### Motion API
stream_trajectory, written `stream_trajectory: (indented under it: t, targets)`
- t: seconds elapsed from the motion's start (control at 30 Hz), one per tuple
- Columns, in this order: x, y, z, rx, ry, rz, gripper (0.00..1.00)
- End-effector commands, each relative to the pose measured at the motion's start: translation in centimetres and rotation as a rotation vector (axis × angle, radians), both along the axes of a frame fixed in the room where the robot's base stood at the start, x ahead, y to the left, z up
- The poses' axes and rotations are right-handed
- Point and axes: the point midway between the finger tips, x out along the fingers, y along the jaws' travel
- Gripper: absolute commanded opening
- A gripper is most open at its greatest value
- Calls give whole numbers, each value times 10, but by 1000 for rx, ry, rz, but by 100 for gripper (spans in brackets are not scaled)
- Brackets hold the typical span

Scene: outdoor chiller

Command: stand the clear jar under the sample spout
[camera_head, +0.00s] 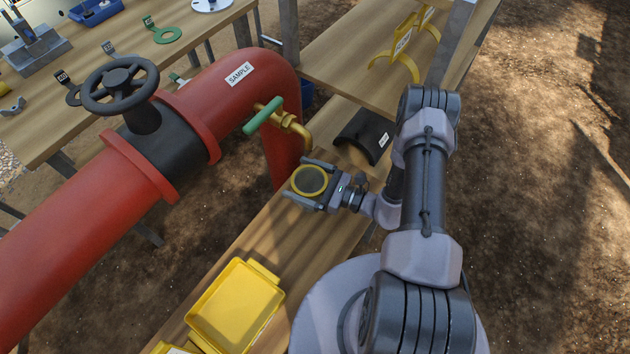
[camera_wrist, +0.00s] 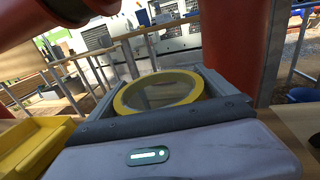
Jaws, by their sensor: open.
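The clear jar (camera_head: 310,181) has a yellow rim and shows from above on the wooden bench (camera_head: 262,248) below the red pipe. The brass sample spout (camera_head: 297,128) with a green handle (camera_head: 262,116) curves down just above and beyond the jar in the head view. My gripper (camera_head: 309,182) is open, with one finger on each side of the jar. In the wrist view the jar's rim (camera_wrist: 160,92) lies between the fingers, and the spout is not seen. Whether the jar's base rests on the bench and whether it is exactly below the spout's mouth, I cannot tell.
A yellow tray (camera_head: 236,304) lies on the near bench. A dark curved cover (camera_head: 364,136) is behind my gripper. The red pipe (camera_head: 75,215) with a black handwheel (camera_head: 120,86) runs on the left. Yellow stands (camera_head: 397,62) are on the shelf behind.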

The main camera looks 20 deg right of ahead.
Motion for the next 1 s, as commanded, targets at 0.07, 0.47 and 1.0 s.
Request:
stream_trajectory:
  t: [0.07,0.47,1.0]
  targets:
    - [-10,-13,2,1,1,-8,95]
    - [-70,-77,1,1,0,-6,95]
    - [-77,-83,0,0,0,-2,95]
